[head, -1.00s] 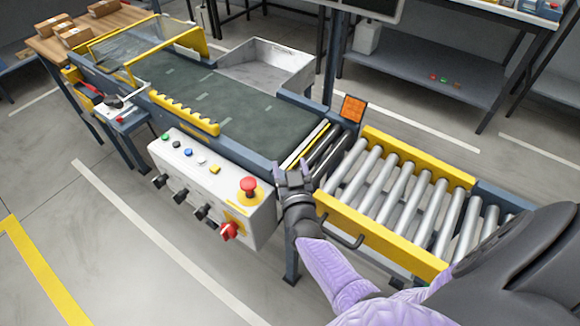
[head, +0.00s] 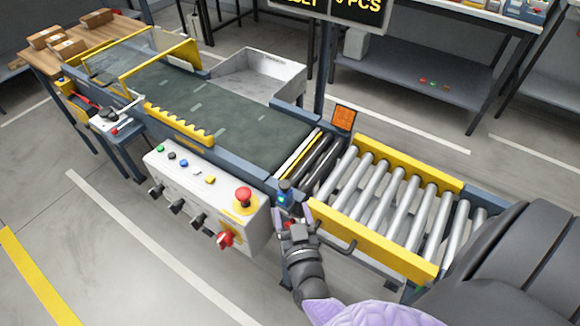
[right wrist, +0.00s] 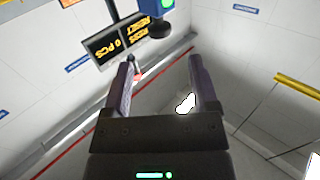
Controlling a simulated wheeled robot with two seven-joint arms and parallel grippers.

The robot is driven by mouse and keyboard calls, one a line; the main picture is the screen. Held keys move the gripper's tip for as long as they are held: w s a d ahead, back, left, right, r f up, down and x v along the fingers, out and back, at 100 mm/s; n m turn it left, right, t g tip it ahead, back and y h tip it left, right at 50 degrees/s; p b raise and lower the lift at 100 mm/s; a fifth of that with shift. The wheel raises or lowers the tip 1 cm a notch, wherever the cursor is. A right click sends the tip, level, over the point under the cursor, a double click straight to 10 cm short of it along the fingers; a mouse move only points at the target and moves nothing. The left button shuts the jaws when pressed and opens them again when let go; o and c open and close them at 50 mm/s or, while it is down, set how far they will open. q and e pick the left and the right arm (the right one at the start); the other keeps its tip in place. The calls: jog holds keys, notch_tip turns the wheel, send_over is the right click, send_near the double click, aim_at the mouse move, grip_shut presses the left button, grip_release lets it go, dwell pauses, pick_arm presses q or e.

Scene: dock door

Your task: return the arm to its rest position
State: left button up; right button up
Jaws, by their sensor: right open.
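My right gripper (head: 299,220) is open and empty in the head view, by the front edge of the conveyor line, right of the control box (head: 205,193). It also shows in the right wrist view (right wrist: 162,82), with its two fingers apart and nothing between them. A small blue fitting with a black knob (head: 284,196) is just beyond the fingertips; the gripper appears apart from it. A blue part with a green button and a black knob (right wrist: 160,24) shows at the top of the wrist view. My left gripper is not in view.
The roller conveyor (head: 385,200) with yellow rails lies right of the gripper, and the dark belt (head: 215,115) runs up and left. A red emergency button (head: 243,196) and red rotary switch (head: 225,239) stick out from the box. Open floor (head: 130,260) lies in front.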

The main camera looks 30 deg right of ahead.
jog(key=shift+f, duration=0.1)
jog(key=s+a+f+n+g+y, duration=0.3)
jog(key=s+f+g+y, duration=0.15)
jog(key=s+f, duration=0.4)
jog(key=s+a+f+n+g+y, duration=0.3)
jog(key=s+f+g, duration=0.25)
jog(key=f, duration=0.65)
jog(key=s+d+f+g, duration=0.1)
jog(key=s+f+g, duration=0.1)
jog(key=s, duration=0.6)
jog(key=s+d+f+n+g+b, duration=0.1)
jog(key=s+f+g, duration=0.2)
jog(key=s, duration=0.6)
jog(key=shift+d+g+h, duration=0.4)
jog(key=shift+g+h, duration=0.05)
jog(key=shift+g, duration=0.05)
